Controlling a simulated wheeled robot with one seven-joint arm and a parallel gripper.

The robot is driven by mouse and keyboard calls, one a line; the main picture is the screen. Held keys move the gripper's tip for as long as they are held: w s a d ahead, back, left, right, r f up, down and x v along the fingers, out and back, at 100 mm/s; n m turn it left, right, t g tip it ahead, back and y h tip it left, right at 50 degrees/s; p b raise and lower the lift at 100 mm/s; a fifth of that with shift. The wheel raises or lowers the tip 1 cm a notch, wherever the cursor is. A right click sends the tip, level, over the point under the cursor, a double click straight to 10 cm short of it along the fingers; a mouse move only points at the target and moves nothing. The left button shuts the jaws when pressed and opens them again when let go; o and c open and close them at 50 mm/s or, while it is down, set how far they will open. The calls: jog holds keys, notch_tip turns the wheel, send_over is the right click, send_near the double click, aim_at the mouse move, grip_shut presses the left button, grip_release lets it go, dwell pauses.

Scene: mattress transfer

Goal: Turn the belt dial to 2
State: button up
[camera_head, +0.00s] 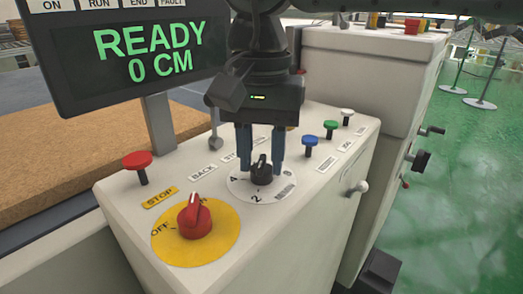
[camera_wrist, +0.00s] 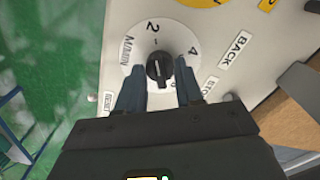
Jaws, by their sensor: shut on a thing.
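The belt dial is a black knob (camera_head: 262,171) on a white disc (camera_head: 262,192) marked 2 and 4, set in the sloped top of the pale console. My gripper (camera_head: 261,166) points down, with one blue finger on each side of the knob, shut on it. In the wrist view the knob (camera_wrist: 158,72) lies between my fingertips (camera_wrist: 160,76). Its white mark appears to point up the picture, toward the dash below the 2; the 4 is at the upper right. Part of the disc is hidden by my fingers.
A red knob (camera_head: 194,217) on a yellow disc marked OFF is nearby. A red stop button (camera_head: 137,161) stands left; blue (camera_head: 311,141), green (camera_head: 330,127) and white buttons stand right. A screen (camera_head: 140,50) reads READY 0 CM.

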aim_at(261, 160)
dwell(0.4)
jog(key=o, duration=1)
jog(key=shift+r+p, duration=0.45)
jog(key=shift+r, duration=3.5)
